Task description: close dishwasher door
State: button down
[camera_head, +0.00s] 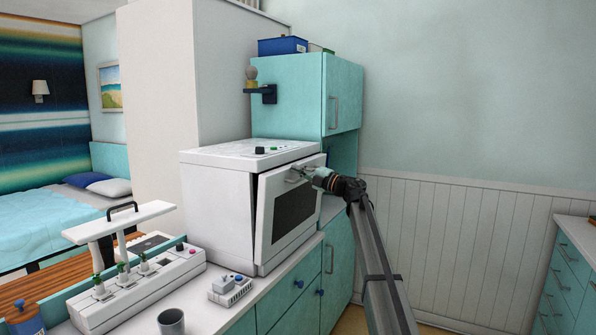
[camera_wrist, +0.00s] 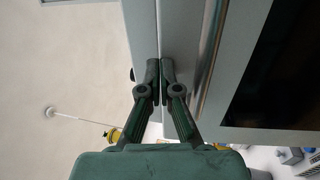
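The dishwasher (camera_head: 218,195) is a white box standing on the counter. Its door (camera_head: 264,226), with a dark window, is slightly ajar, tilted outward, with a dark gap along its left side. A bar handle (camera_head: 292,180) runs near the door's top edge. My gripper (camera_head: 308,173) is at the upper right of the door, by the handle. In the wrist view my gripper (camera_wrist: 160,68) has its fingertips together over the door's upper edge, beside the handle bar (camera_wrist: 210,55). No object shows between the fingers. Whether they touch the door is unclear.
A white rack-like device (camera_head: 140,275), a small grey device (camera_head: 230,289) and a grey cup (camera_head: 172,321) stand on the counter at the left. A teal wall cupboard (camera_head: 305,95) hangs behind the dishwasher. The space to the right, before the panelled wall (camera_head: 450,235), is open.

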jog(key=r+v, duration=0.1)
jog(key=v, duration=1.1)
jog(key=shift+s+d+r+p, duration=0.2)
jog(key=shift+s+d+p, duration=0.1)
jog(key=shift+d, duration=0.15)
jog(key=c, duration=1.7)
grip_release()
jog(key=shift+s+d, duration=0.15)
jog(key=shift+d, duration=0.15)
jog(key=shift+o, duration=1.2)
jog(key=shift+d+r, duration=0.15)
notch_tip(320, 180, down, 7)
jog(key=d+m+t+h+p, duration=0.2)
jog(key=m+t+h+p, duration=0.4)
jog(key=p, duration=0.5)
jog(key=shift+t+y, duration=0.5)
jog(key=shift+t, duration=0.1)
jog(key=p+x, duration=0.3)
jog(key=x, duration=1.4)
jog(key=shift+s+a+p, duration=0.1)
jog(key=shift+p, duration=0.25)
